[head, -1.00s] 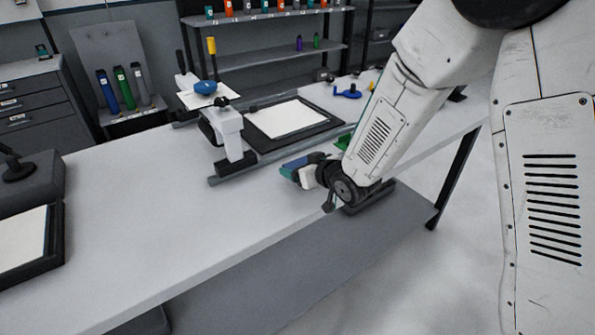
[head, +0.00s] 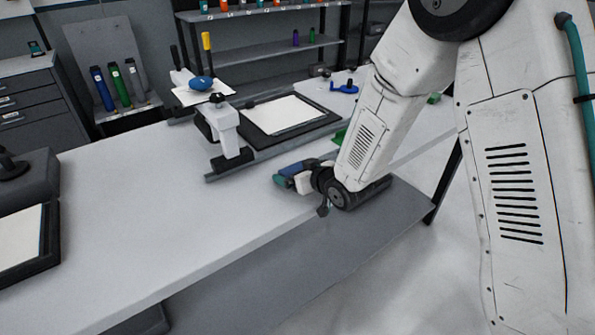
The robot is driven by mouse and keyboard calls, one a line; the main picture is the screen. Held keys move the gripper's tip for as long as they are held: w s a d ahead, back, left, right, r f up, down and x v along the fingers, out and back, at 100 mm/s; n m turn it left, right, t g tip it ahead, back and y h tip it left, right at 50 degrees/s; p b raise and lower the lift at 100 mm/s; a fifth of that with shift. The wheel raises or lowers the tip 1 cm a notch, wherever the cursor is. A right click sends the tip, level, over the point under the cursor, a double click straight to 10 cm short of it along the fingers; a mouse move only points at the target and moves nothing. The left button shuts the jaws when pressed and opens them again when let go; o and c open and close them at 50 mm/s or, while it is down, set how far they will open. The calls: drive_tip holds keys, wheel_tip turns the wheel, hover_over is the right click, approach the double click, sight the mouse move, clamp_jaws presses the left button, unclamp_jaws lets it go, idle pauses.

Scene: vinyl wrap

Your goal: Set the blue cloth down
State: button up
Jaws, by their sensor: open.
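A small blue piece with a teal end (head: 291,170) lies at the tip of my gripper, low over the front part of the white bench. It may be the blue cloth, but it is too small to tell it from coloured gripper parts. My gripper (head: 289,178) is open beside it, pointing left; its fingers are partly hidden and any contact is unclear. A rounded blue thing (head: 201,83) rests on a white sheet at the back of the bench.
The white bench (head: 150,205) is bare left of my gripper. A white clamp-like device (head: 228,130) on a dark rail and a black-framed white board (head: 285,115) stand behind it. Another framed board (head: 22,240) is at far left. The bench's front edge is close below my gripper.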

drive_tip(key=v, duration=1.2)
drive_tip(key=shift+d+r, duration=0.1)
